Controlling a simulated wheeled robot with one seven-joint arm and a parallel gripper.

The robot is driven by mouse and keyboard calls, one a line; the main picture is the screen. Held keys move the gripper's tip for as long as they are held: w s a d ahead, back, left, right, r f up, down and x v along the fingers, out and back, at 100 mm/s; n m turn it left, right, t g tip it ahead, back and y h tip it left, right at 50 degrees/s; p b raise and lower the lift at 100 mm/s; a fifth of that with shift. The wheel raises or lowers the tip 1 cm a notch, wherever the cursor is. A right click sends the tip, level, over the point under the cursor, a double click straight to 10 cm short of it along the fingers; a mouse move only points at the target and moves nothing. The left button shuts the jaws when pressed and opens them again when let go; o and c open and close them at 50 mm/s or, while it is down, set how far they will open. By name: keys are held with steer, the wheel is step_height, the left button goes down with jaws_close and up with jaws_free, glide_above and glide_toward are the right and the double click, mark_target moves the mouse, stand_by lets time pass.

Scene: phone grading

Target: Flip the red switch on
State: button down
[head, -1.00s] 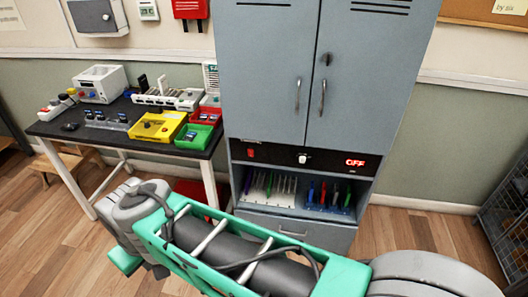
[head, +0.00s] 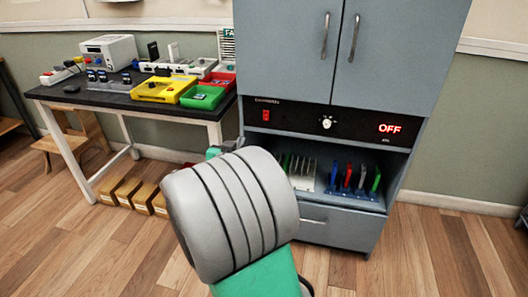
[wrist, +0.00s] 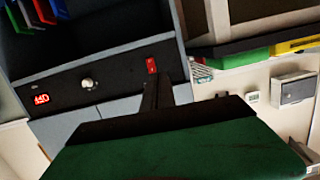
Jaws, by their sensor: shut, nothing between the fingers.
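The red switch (head: 266,116) sits at the left end of the black panel (head: 300,117) on the grey cabinet. The panel's display (head: 389,128) reads OFF in red. The wrist view, which looks upside down, shows the red switch (wrist: 151,65) just beyond my gripper (wrist: 157,82). The dark fingers are shut and empty, pointing toward the panel near the switch; I cannot tell whether they touch it. In the head view my arm hides most of the gripper.
A white knob (head: 327,122) is mid-panel. Below it, an open shelf holds a rack of coloured phones (head: 356,178). A dark table (head: 120,97) with yellow, red and green trays stands to the left. Boxes (head: 128,191) lie under it.

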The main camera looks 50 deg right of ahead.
mark_target(267, 113)
steer(key=d+h+b, duration=0.1)
steer(key=s+d+f+h+b, duration=0.1)
steer(key=d, duration=0.1)
steer(key=d+f+t+h+b, duration=0.1)
steer(key=shift+s+d+f+h, duration=0.15)
steer(key=shift+s+d+h, duration=0.05)
steer(key=shift+d+h, duration=0.15)
steer(key=x, duration=1.4)
steer(key=shift+f+b, duration=0.1)
steer(key=shift+b, duration=0.25)
